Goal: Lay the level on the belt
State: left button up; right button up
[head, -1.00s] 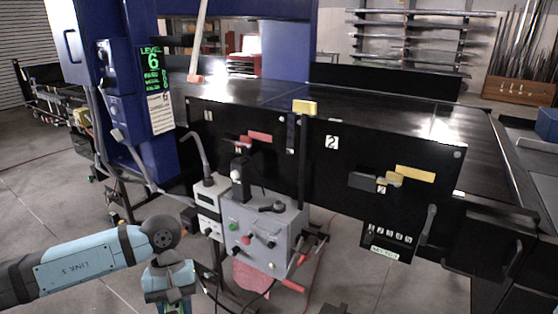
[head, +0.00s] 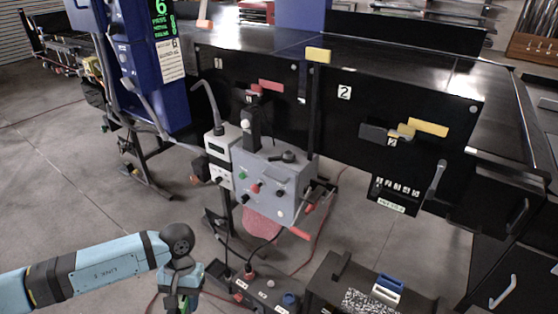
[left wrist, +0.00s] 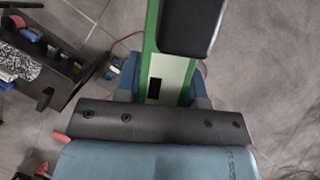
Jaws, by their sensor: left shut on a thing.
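The level (left wrist: 150,35) is green with a pale face. In the left wrist view it runs up the picture between the blue fingers of my left gripper (left wrist: 163,92), which is shut on it. A dark rounded block covers part of its upper end. In the head view my left gripper (head: 184,298) hangs at the bottom edge, over the floor and well short of the conveyor; only a little green of the level shows there. The black belt (head: 395,70) lies along the top of the conveyor, behind the numbered side panels. My right gripper is not in view.
A grey control box (head: 275,185) with knobs stands before the conveyor. A blue column (head: 145,75) rises at the left. A dark bin (head: 335,290) holding blue and white items is at the bottom. A yellow block (head: 318,55) sits on the conveyor's near edge. The belt looks mostly clear.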

aim_at(499, 138)
jog(key=k+l+z, duration=0.1)
jog(key=l+z, duration=0.3)
jog(key=l, duration=0.9)
jog(key=l+z, duration=0.35)
jog(key=l, duration=0.95)
